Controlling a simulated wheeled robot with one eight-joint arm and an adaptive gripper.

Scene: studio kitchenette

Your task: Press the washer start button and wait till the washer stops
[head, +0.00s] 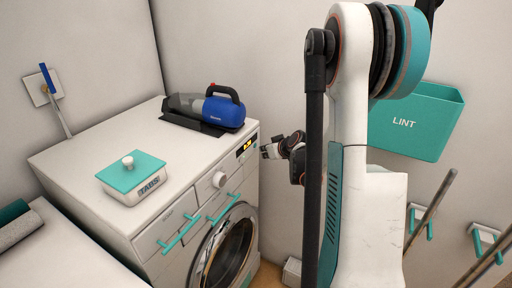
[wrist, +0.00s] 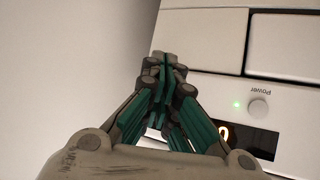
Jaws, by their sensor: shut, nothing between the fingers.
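The white washer (head: 185,222) stands left of my arm in the head view, its round door (head: 226,252) closed. Its panel has a dial (head: 219,180) and a dark display with lit yellow digits (head: 243,148). My gripper (head: 266,152) is shut and empty, close to the right end of this panel. In the wrist view the shut fingers (wrist: 164,62) lie over the panel and partly cover the display (wrist: 250,140). A round button marked Power (wrist: 258,108) shows beside a lit green light (wrist: 237,104). I cannot make out a start button. Contact is unclear.
A blue handheld vacuum (head: 222,111) and a teal-lidded TABS box (head: 135,180) sit on the washer top. Teal handles (head: 180,234) stick out from its front. A teal LINT bin (head: 415,122) hangs on the wall right of my arm.

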